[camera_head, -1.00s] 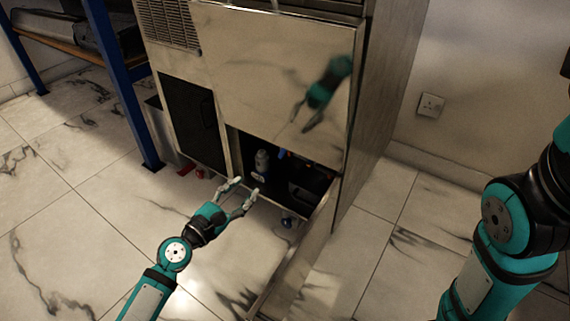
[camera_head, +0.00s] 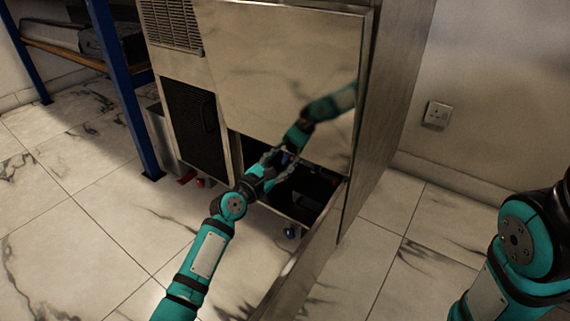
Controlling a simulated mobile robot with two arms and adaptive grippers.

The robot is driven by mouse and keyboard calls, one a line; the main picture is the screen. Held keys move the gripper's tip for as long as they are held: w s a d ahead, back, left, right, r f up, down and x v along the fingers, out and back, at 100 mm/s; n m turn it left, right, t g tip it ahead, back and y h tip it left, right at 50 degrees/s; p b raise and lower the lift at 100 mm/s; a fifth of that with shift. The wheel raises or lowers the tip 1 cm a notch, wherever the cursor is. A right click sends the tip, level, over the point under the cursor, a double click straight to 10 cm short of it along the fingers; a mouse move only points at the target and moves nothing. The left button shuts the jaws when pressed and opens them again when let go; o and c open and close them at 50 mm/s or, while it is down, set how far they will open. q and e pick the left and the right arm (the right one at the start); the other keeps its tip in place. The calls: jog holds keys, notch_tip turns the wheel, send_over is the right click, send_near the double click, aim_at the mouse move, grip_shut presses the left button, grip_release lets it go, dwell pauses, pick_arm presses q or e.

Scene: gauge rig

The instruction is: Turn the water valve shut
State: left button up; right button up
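A small blue part that looks like the valve's handle (camera_head: 286,158) shows in the dark lower opening of the steel cabinet. It is small and partly hidden, so its exact angle cannot be told. My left gripper (camera_head: 282,163) is at this opening with its two fingers spread apart. The blue part appears between or just behind the fingertips. I cannot tell whether they touch it. My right gripper is out of the frame; only part of my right arm shows at the right edge.
The steel cabinet (camera_head: 270,70) has its lower door (camera_head: 318,250) swung out to the right of the opening. Its polished front mirrors my arm. Red fittings (camera_head: 187,178) sit low at the left, near a blue-legged shelf (camera_head: 126,95). The marble floor (camera_head: 110,230) in front is clear.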

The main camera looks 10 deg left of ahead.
pick_arm(q)
jog(key=shift+w+d, duration=0.2)
jog(key=shift+w, duration=0.15)
jog(key=shift+c, duration=0.4)
grip_shut()
